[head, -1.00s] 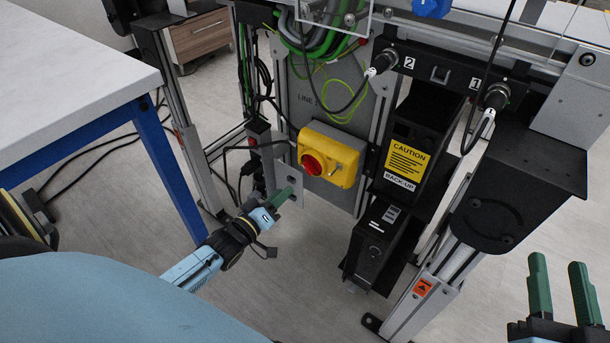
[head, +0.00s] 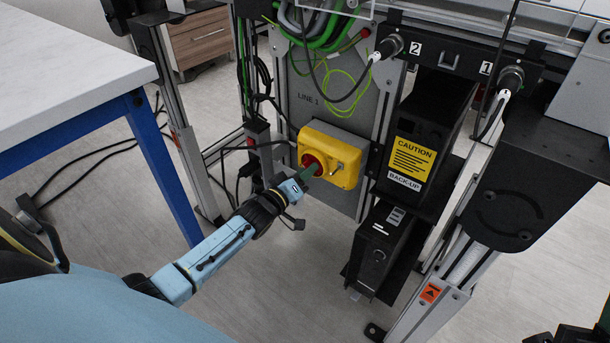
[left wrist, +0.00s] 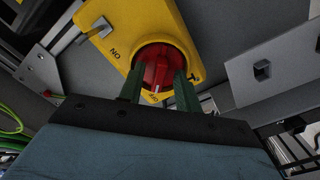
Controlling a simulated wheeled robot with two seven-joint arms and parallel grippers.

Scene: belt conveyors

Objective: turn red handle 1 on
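Red handle 1 (head: 311,160) is a red rotary knob on a yellow switch box (head: 342,161), fixed to the grey panel marked LINE 1. In the left wrist view the knob (left wrist: 160,68) has a pale mark beside the lettering that seems to read OFF; ON is printed on the yellow face to the left. My left gripper (head: 307,174) is at the knob. In the left wrist view its green fingers (left wrist: 158,88) are apart, one on each side of the knob's grip; I cannot tell whether they touch it. My right gripper (head: 604,322) is mostly cut off at the lower right.
A black back-up unit (head: 411,152) with a caution label stands right of the box, with another black unit (head: 377,249) below it. A white table (head: 70,65) with blue legs is at left. Cables hang above and left of the box.

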